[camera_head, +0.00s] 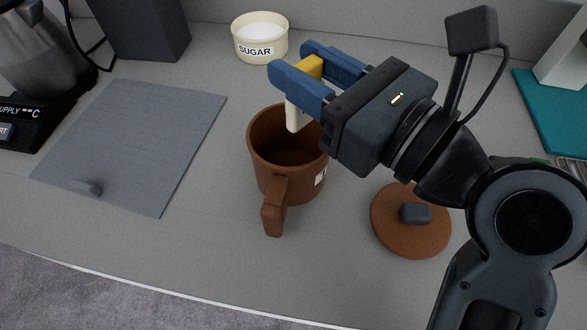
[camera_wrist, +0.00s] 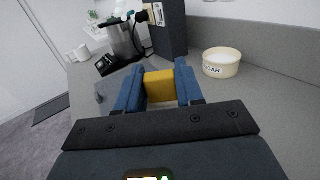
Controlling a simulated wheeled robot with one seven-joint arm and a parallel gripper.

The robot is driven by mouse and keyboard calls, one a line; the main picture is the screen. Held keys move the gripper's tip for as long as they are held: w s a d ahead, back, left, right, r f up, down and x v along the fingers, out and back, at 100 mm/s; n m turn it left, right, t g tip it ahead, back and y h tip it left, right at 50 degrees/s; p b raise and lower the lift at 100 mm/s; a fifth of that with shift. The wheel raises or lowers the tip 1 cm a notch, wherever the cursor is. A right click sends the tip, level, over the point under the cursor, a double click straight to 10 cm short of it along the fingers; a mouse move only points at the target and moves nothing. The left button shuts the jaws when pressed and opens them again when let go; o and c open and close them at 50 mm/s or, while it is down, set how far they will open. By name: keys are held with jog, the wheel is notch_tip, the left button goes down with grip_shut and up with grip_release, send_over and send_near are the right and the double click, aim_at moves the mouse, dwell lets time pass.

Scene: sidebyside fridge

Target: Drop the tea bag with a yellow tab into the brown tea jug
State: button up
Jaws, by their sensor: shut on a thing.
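My gripper (camera_head: 295,71) is shut on the yellow tab (camera_head: 309,68) of the tea bag, between its two blue fingers. The tab also shows between the fingers in the wrist view (camera_wrist: 159,86). The pale tea bag (camera_head: 294,116) hangs below the tab, over the far part of the mouth of the brown tea jug (camera_head: 272,180). Its lower end overlaps the jug's opening in the head view; I cannot tell how far it is inside the rim. The jug stands upright and open, with its handle toward the front. The gripper partly hides the jug's far right rim.
A round brown lid (camera_head: 387,228) with a dark knob lies right of the jug. A cream sugar bowl (camera_head: 260,38) stands behind. A grey board (camera_head: 135,140) lies left, near a kettle (camera_head: 40,50) and a dark box (camera_head: 143,28). A teal item (camera_head: 550,120) is at right.

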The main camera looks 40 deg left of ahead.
jog(key=shift+f, duration=0.25)
jog(key=o, duration=1.1)
jog(key=shift+s+d+b, duration=0.2)
jog(key=shift+d+b, duration=0.1)
jog(key=shift+d, duration=3.6)
